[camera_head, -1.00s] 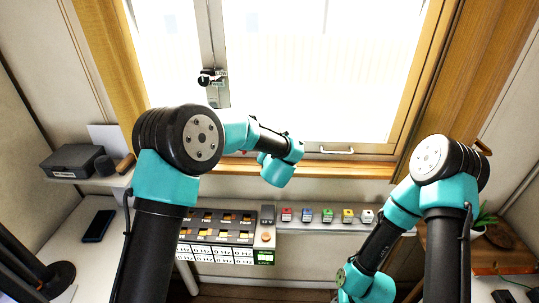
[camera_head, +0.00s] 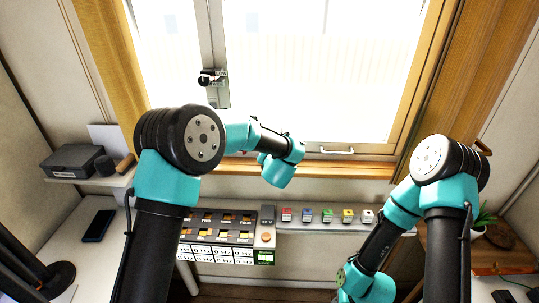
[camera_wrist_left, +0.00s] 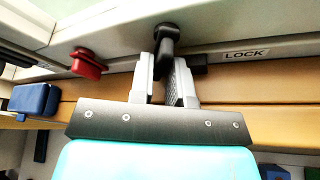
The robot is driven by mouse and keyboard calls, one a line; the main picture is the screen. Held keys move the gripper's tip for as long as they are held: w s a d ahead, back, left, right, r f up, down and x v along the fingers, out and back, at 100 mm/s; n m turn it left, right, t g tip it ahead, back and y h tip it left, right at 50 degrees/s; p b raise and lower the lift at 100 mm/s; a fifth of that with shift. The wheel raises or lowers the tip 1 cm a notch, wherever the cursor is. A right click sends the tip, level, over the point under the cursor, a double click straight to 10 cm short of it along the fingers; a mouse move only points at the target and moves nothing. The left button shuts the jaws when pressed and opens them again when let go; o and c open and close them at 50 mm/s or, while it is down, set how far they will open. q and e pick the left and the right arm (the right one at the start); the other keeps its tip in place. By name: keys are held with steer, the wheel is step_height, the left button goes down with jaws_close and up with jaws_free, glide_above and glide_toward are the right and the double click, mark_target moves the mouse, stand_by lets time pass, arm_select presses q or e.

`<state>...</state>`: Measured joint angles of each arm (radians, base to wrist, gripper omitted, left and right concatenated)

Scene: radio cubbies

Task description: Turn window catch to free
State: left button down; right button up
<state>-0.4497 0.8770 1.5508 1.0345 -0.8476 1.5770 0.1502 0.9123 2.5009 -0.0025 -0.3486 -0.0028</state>
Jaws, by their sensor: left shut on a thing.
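A black catch lever (camera_wrist_left: 165,40) stands up on the pale window frame in the left wrist view. My left gripper (camera_wrist_left: 164,72) is shut on it, one grey finger on each side of its lower part. A white label reading LOCK (camera_wrist_left: 246,53) is on the frame to the right. The head view does not show this gripper; my left wrist hides it in front of the window's lower frame. My right gripper is out of view below the head picture.
A red part (camera_wrist_left: 88,63) and a blue part (camera_wrist_left: 36,98) lie left of the fingers. The bright window has another black handle (camera_head: 208,78) at upper left. Below are a shelf of cubbies (camera_head: 221,237) and several coloured blocks (camera_head: 327,215). A grey box (camera_head: 72,160) stands at left.

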arm_select(q)
steer(key=m, duration=0.1)
steer(key=m+y, duration=0.1)
steer(key=m, duration=0.1)
steer(key=m+t+y, duration=0.1)
steer(key=shift+a+r, duration=0.3)
steer(key=m+t+y, duration=0.1)
steer(key=m, duration=0.1)
steer(key=r+m+t, duration=0.1)
steer(key=m, duration=0.2)
steer(key=shift+a+y, duration=0.15)
steer(key=shift+y, duration=0.25)
steer(key=c, duration=1.2)
jaws_free()
steer(key=shift+s, duration=0.1)
steer(key=v, duration=1.7)
